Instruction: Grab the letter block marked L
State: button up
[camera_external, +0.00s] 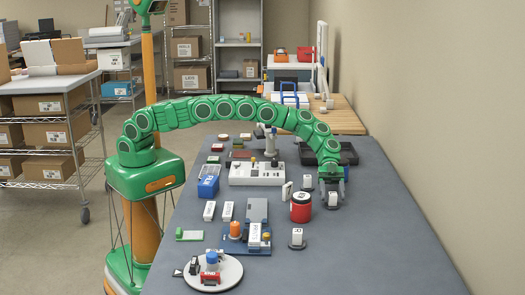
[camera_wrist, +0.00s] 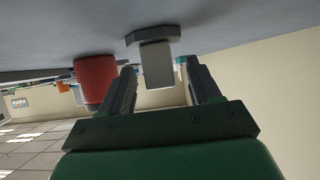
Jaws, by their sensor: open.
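My gripper (camera_external: 333,187) is open and points down near the right side of the grey table, beside the wall. A small white-grey block (camera_external: 332,200) on a dark base stands just below and in front of it. In the wrist view the fingers (camera_wrist: 158,68) are apart, with a plain grey block (camera_wrist: 157,64) on a dark base showing between them. No letter is legible on that face. Another white block (camera_external: 297,236), whose mark looks like an R, stands nearer the camera. A further white block (camera_external: 307,181) stands left of my gripper.
A red jar (camera_external: 300,208) stands close left of my gripper; it also shows in the wrist view (camera_wrist: 93,82). A black tray (camera_external: 347,154) lies behind. A white machine (camera_external: 256,173) and a round plate (camera_external: 228,275) occupy the left. The right front table is clear.

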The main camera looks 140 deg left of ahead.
aim_at(327, 204)
jog(key=shift+x, duration=0.8)
grip_shut()
jog(key=shift+r, duration=1.4)
jog(key=shift+s+r, duration=0.1)
jog(key=shift+r, duration=0.2)
jog(key=shift+s+d+r, duration=0.2)
jog(key=shift+s+r, duration=0.2)
jog(key=shift+r, duration=0.1)
jog(key=shift+s+d+r, duration=0.15)
jog(key=shift+s+r, duration=0.25)
jog(key=shift+r, duration=0.15)
jog(key=s+d+r, duration=0.4)
jog(key=s+r, duration=0.3)
jog(key=s, duration=0.4)
jog(key=shift+d+r, duration=0.25)
